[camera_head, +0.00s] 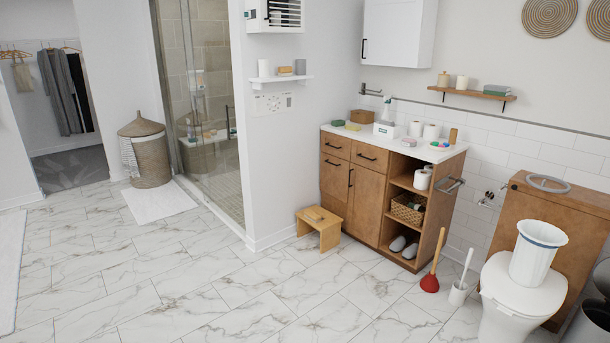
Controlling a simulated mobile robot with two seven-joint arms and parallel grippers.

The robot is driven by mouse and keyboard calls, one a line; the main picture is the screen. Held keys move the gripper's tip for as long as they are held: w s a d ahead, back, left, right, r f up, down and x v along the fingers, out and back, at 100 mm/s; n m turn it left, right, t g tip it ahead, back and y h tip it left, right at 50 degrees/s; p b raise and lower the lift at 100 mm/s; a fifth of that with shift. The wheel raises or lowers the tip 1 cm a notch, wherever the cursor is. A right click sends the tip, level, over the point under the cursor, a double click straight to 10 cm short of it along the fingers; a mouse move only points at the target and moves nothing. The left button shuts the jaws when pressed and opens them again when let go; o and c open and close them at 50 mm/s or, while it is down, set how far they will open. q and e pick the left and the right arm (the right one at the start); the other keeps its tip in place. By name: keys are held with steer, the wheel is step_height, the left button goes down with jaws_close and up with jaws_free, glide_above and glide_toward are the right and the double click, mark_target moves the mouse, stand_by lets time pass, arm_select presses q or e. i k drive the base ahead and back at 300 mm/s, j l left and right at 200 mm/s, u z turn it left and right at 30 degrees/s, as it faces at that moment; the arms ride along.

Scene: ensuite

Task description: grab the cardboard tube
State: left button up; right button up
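A small brown upright piece (453,136), which looks like the cardboard tube, stands at the back right of the white countertop (345,130) on the wooden cabinet (365,188). It is small in the picture, so I cannot make out whether it is hollow. White toilet rolls (431,132) stand to its left, and a plate with colourful pieces (439,145) lies in front of it. Neither of my grippers is in view.
A wooden stool (320,231) stands left of the cabinet. A red plunger (431,281) and a toilet brush (459,291) stand on the floor at the right, by the toilet (515,300) with a white bin (537,253) on its lid. The marble floor (230,300) in front is clear.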

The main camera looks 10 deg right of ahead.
mark_target(452, 133)
steer(key=i+l+z, duration=0.85)
steer(key=i, duration=0.25)
steer(key=i+l+z, duration=0.1)
steer(key=i+l, duration=0.2)
steer(key=i+l+z, duration=0.1)
steer(key=i, duration=0.35)
steer(key=i+l, duration=0.2)
steer(key=i, duration=0.25)
steer(key=i+l, duration=0.25)
steer(key=i, duration=0.25)
steer(key=i+j+u, duration=0.15)
steer(key=i+u, duration=0.15)
steer(key=i, duration=0.25)
